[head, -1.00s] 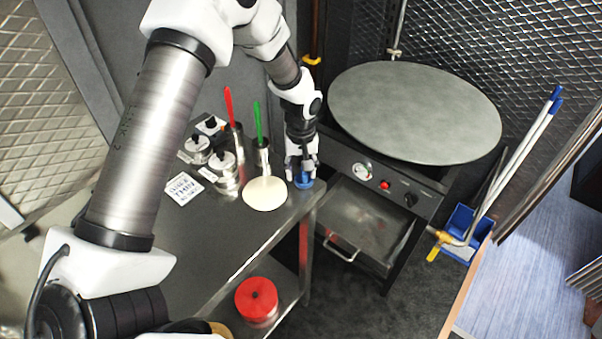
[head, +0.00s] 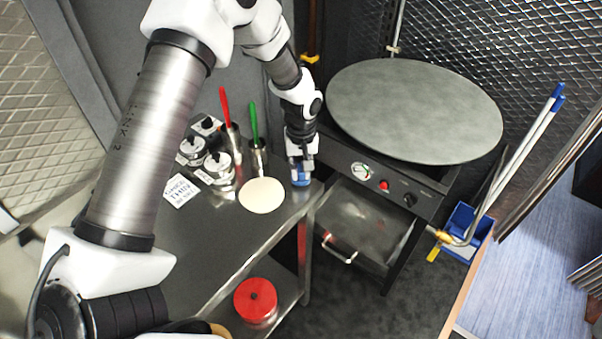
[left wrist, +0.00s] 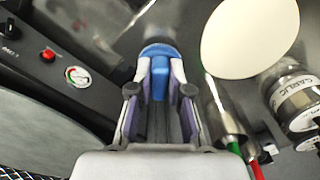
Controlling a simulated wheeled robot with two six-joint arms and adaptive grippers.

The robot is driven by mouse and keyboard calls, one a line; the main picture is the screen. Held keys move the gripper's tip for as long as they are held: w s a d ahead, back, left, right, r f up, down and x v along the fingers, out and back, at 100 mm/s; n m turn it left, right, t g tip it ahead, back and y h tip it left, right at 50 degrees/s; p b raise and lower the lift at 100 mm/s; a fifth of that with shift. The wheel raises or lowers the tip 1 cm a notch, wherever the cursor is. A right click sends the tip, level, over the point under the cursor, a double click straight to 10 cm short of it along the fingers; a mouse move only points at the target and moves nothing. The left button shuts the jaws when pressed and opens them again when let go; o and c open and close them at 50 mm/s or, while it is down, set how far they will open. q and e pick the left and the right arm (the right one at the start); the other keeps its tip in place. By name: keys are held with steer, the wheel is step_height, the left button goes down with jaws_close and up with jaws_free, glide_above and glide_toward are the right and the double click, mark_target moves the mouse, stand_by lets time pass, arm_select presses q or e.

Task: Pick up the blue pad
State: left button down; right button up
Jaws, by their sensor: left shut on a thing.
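The blue pad (head: 300,181) is at the right end of the steel table, under my left gripper (head: 299,172). In the left wrist view the blue pad (left wrist: 158,60) shows a rounded base and an upright blue grip. The fingers of my left gripper (left wrist: 160,80) are shut on that grip from both sides. The pad's underside is hidden, so I cannot tell whether it touches the table. My right gripper is not in view.
A pale flatbread disc (head: 262,195) lies close left of the pad. Red-handled (head: 225,107) and green-handled (head: 254,122) tools stand in steel cups behind it. Labelled jars (head: 218,165) stand farther left. The griddle (head: 415,112) is at the right.

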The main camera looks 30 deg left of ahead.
arm_select(q)
step_height(320, 180, up, 2)
steer(key=shift+b, duration=0.45)
steer(key=shift+s+d+r+b, duration=0.3)
steer(key=shift+s+d, duration=0.1)
steer(key=shift+s, duration=0.2)
steer(key=s+d+r+b, duration=0.1)
steer(key=s+d+b, duration=0.2)
steer(key=s+d, duration=0.4)
steer(key=s, duration=0.5)
steer(key=shift+s+d+r, duration=0.25)
steer(key=shift+d, duration=0.1)
